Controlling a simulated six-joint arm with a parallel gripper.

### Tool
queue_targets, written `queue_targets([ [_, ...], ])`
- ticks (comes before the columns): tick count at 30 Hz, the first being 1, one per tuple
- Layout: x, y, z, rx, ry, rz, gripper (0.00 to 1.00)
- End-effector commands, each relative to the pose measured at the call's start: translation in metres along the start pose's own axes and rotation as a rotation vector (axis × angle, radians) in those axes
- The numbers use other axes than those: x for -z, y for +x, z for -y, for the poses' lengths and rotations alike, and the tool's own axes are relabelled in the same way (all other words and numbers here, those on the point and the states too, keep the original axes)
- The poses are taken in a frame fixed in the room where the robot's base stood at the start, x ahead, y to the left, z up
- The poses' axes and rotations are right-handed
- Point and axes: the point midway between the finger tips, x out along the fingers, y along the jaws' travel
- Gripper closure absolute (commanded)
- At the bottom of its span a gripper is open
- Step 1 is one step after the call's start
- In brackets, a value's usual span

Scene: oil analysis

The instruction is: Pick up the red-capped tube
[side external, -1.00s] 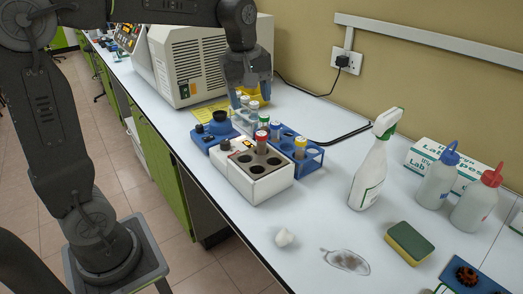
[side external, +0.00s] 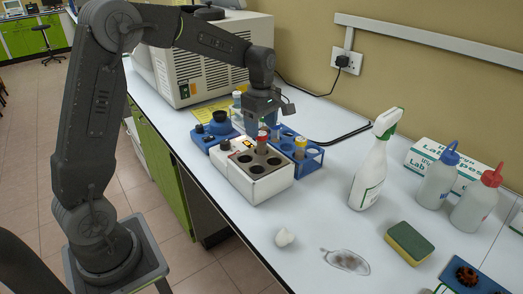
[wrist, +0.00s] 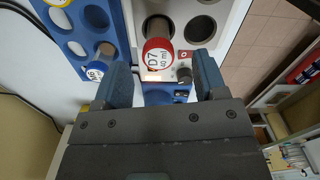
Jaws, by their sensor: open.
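The red-capped tube (side external: 262,135) stands upright in a hole of the white heating block (side external: 262,183). In the wrist view its red-ringed cap (wrist: 157,56), with a white label reading "D7 40 ml", lies just ahead of the gap between my fingers. My gripper (side external: 264,117) is pointing down directly over the tube, and its lower part partly hides the tube's top in the side view. In the wrist view my gripper (wrist: 162,82) is open and empty, with one blue-grey finger on each side.
A blue rack (side external: 312,160) with a yellow-capped tube (side external: 300,146) stands right beside the block. A blue device (side external: 212,133) is behind it. A spray bottle (side external: 370,165) stands further right.

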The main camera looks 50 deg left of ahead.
Motion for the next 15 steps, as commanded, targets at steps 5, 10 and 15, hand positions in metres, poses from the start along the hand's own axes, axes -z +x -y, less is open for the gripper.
queue_targets([
  [5, 0.001, 0.021, -0.001, 0.003, 0.000, 0.000, 0.35],
  [10, 0.001, 0.044, -0.002, 0.001, 0.000, 0.000, 0.35],
  [15, 0.001, 0.052, -0.002, -0.002, 0.000, 0.000, 0.35],
])
